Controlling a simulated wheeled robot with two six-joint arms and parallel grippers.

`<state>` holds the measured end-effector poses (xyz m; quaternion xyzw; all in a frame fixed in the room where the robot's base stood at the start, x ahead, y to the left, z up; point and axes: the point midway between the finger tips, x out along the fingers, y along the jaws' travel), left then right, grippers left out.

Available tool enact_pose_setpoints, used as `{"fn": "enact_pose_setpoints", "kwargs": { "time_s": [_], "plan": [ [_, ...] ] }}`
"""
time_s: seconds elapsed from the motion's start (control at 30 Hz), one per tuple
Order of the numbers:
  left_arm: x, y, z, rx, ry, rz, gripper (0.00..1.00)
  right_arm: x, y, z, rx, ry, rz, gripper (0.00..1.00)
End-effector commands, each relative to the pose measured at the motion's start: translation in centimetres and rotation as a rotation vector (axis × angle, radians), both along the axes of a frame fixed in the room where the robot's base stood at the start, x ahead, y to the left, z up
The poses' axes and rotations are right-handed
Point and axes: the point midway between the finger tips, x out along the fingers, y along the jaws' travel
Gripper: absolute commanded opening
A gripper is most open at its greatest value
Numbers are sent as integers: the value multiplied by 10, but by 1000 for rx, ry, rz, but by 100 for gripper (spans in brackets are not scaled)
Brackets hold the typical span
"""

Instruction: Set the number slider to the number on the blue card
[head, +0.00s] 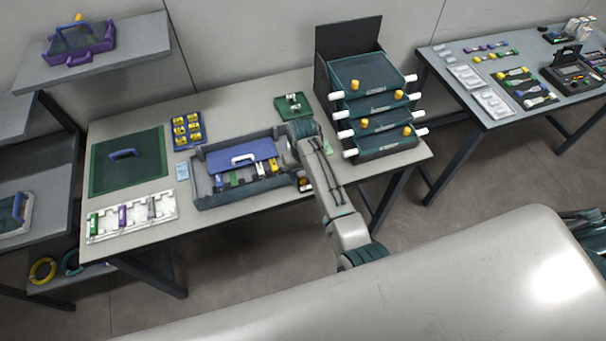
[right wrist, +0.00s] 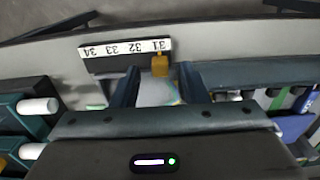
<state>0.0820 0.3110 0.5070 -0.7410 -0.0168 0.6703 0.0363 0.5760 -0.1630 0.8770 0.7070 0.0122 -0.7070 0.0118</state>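The number slider's white scale (right wrist: 125,48) shows upside down in the right wrist view, with the numbers 31, 32, 33 and 34 on it. Its yellow knob (right wrist: 160,65) stands at the 31 end. My right gripper (right wrist: 157,72) is open, with one finger on each side of the knob and a visible gap to both. In the head view my right gripper (head: 303,178) is over the table's front edge and hides most of the slider. A small light-blue card (head: 182,171) lies left of the grey bin; its number is too small to read. My left gripper is out of view.
The grey bin (head: 240,197) with a blue handled lid stands just left of my right gripper. A stack of green drawers (head: 372,75) with white handles is close on its right. A green mat (head: 128,163) and a white tray (head: 131,220) lie farther left.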

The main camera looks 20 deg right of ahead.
Motion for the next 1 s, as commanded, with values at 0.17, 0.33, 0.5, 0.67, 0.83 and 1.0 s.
{"fn": "enact_pose_setpoints", "kwargs": {
  "time_s": [0.17, 0.33, 0.5, 0.67, 0.83, 1.0],
  "plan": [
    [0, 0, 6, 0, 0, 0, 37, 0, 0, -18, -1, 2, 0, 40],
    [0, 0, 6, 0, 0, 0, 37, 0, 0, -25, -1, 0, 0, 40],
    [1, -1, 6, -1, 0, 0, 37, 0, 0, -25, -1, -1, 0, 40],
    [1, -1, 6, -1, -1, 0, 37, 0, 0, -25, -1, 0, 0, 16],
    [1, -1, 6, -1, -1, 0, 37, 0, 0, -25, 0, 0, 0, 0],
    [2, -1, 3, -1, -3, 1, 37, 5, -4, -27, -2, 0, 1, 0]
  ]
}}
